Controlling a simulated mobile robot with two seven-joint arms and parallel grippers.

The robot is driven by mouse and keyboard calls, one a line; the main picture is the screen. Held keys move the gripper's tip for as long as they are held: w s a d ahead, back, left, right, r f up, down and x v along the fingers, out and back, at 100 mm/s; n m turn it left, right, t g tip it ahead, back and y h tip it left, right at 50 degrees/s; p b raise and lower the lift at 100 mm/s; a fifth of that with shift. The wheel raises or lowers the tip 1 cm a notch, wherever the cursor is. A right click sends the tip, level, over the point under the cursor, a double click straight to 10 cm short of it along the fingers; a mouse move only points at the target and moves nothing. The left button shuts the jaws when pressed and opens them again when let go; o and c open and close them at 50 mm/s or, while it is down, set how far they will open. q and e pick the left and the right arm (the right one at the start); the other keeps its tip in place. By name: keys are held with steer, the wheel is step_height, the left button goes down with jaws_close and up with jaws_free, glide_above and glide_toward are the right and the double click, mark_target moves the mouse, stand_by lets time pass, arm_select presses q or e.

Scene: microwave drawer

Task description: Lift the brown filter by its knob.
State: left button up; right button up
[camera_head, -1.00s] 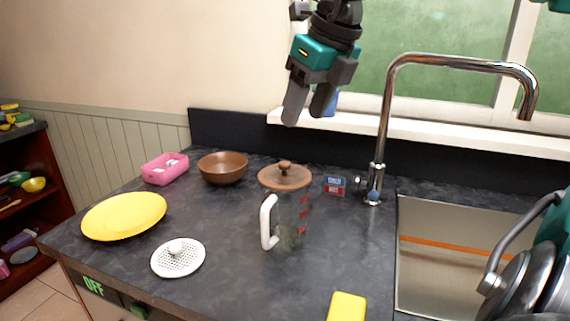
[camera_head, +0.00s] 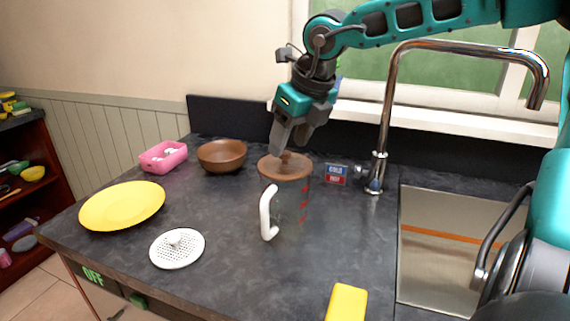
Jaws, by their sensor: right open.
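The brown filter (camera_head: 272,170) lies as a round lid on top of a glass jug (camera_head: 290,208) with a white handle and red marks. Its knob is mostly hidden behind my right gripper's fingers. My right gripper (camera_head: 283,150) points down, open, with its fingertips at the knob just above the filter. I cannot tell whether the fingers touch the knob. My left gripper is not in view.
A white perforated disc (camera_head: 177,249) with a knob, a yellow plate (camera_head: 122,205), a brown bowl (camera_head: 222,156) and a pink box (camera_head: 163,156) are to the left. A yellow block (camera_head: 346,302) is in front. The tap (camera_head: 385,120) and sink (camera_head: 450,245) are to the right.

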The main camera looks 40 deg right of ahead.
mark_target(285, 161)
steer(key=shift+x, duration=1.3)
steer(key=shift+c, duration=0.3)
jaws_close()
